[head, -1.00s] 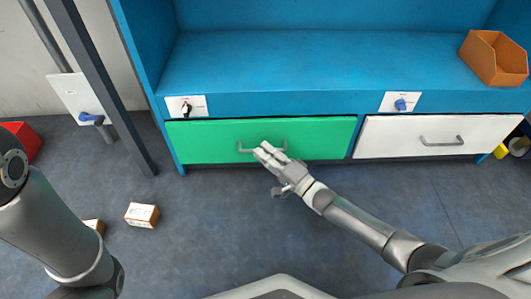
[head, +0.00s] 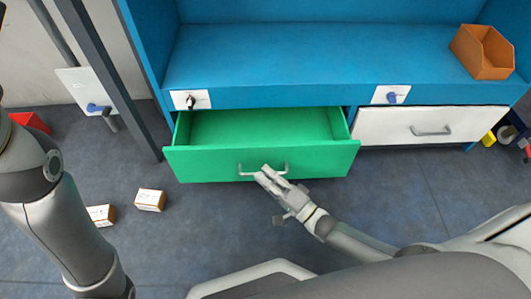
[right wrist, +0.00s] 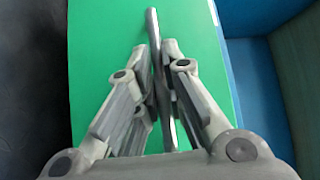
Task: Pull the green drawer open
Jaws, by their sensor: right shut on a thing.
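The green drawer (head: 210,165) stands partly open below the blue workbench in the head view, and its inside looks empty. Its grey handle (head: 286,168) is on the front face. My right gripper (head: 265,174) is at the handle and shut on it. In the right wrist view, the fingers of the right gripper (right wrist: 158,90) close around the handle bar (right wrist: 153,30), with the green drawer front (right wrist: 100,50) behind. My left gripper is not in view; only my left arm shows at the left.
A white drawer (head: 380,128) beside it is shut. An orange bin (head: 482,52) sits on the blue bench (head: 300,60). Two small boxes lie on the floor, one (head: 150,200) nearer the drawer. A dark post (head: 105,80) stands at the left. Floor below the drawer is clear.

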